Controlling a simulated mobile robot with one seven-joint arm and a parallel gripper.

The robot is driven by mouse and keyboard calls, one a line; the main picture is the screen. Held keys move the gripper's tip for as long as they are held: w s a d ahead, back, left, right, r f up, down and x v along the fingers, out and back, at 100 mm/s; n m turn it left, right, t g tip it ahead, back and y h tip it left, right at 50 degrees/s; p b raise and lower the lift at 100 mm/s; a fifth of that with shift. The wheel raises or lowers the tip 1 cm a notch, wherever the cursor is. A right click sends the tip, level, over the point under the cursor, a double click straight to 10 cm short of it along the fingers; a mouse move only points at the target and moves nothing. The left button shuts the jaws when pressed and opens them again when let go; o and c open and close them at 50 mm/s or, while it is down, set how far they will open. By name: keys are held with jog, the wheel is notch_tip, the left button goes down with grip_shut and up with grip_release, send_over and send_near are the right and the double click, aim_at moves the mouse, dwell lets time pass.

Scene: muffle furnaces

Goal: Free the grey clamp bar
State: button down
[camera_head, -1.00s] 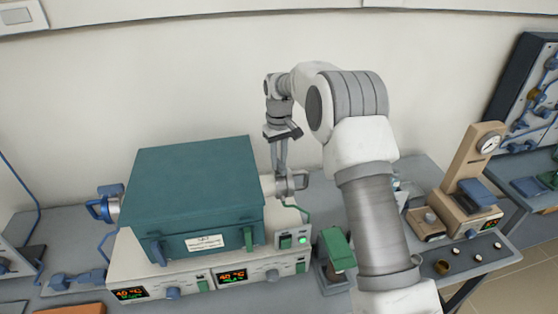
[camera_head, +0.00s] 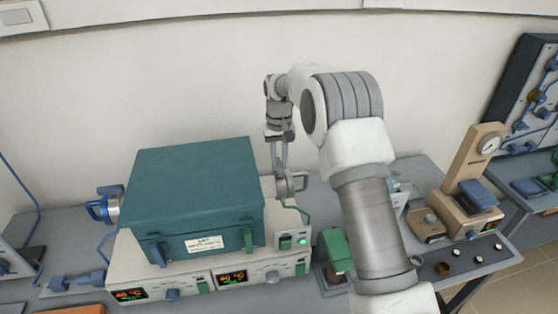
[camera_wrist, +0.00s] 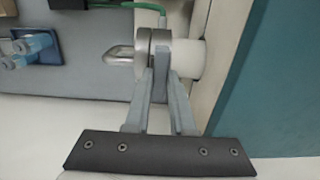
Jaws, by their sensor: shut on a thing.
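The grey clamp bar (camera_head: 292,186) sits at the right side of the teal furnace (camera_head: 195,180). The fingers hide part of the bar, so the exact contact is hard to see.
A blue clamp (camera_head: 103,207) is on the furnace's left side. The control base (camera_head: 205,280) with lit displays stands under the furnace. A green-topped device (camera_head: 337,249) stands to the right, and a beige gauge stand (camera_head: 474,180) farther right.

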aim_at(279, 164)
jog(key=c, duration=0.8)
grip_release()
jog(key=shift+o, duration=0.2)
notch_tip(279, 164, up, 18)
jog(key=shift+f, duration=0.25)
